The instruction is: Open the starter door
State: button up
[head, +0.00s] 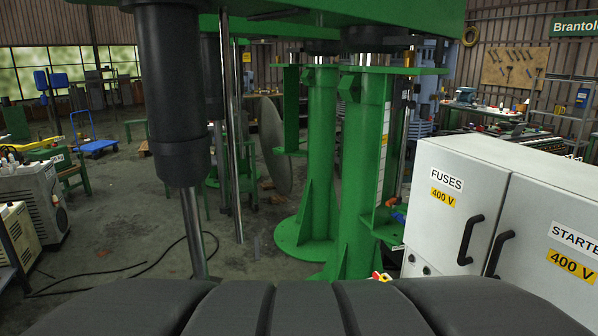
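The starter door (545,235) is the right-hand door of a light grey cabinet at the right of the head view. The fuses door, labelled "FUSES 400 V", also looks shut. My gripper is not in view.
Green machine columns (367,165) stand left of the cabinet, under a green frame. A dark cylinder with a rod (172,95) hangs at the left. Cables (110,272) lie on the concrete floor. Grey units (35,205) stand at the far left. Open floor shows at centre left.

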aim_at(544, 244)
jog(key=z, duration=1.8)
jog(key=i+j+u, duration=0.15)
jog(key=u, duration=0.15)
jog(key=i+j+u, duration=0.2)
jog(key=u, duration=0.15)
